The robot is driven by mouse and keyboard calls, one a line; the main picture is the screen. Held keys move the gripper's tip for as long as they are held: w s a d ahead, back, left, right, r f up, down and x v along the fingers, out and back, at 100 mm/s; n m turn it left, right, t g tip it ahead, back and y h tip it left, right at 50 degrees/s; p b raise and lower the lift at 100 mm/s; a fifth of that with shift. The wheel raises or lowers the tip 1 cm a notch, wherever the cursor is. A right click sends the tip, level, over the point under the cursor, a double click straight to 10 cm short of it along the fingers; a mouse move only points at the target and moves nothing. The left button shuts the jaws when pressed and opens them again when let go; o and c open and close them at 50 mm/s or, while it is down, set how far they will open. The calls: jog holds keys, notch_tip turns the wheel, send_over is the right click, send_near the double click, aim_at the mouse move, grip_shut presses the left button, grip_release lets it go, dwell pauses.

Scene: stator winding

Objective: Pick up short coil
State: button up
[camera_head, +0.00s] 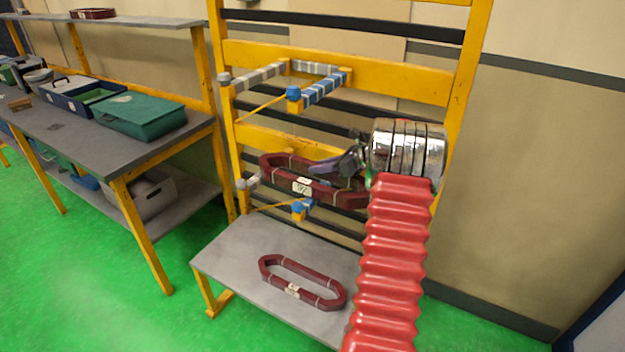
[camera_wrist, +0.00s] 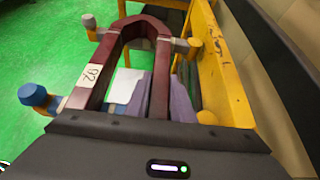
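A dark red oval coil (camera_head: 330,190) with a white number label hangs level on the yellow rack. In the wrist view this coil (camera_wrist: 139,28) runs from its rounded end towards my gripper body. My gripper (camera_head: 326,165) is at the coil's rear long side, with a purple finger showing. In the wrist view my gripper (camera_wrist: 161,98) has fingers on both sides of the coil's right bar. Whether they press on it is not clear. A second dark red coil (camera_head: 318,297) lies flat on the low grey table. I cannot tell which coil is the short one.
The yellow rack (camera_head: 400,80) has striped support arms (camera_head: 325,88) with blue-capped ends above the held-up coil. A grey workbench (camera_head: 70,145) with a green case (camera_head: 140,115) stands left. The low grey table (camera_head: 225,262) is below. Green floor lies open at front left.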

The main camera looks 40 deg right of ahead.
grip_shut()
jog(key=shift+r, duration=0.15)
dwell(0.4)
notch_tip(320, 180, up, 10)
jog(key=shift+f, duration=0.1)
dwell(0.5)
dwell(0.5)
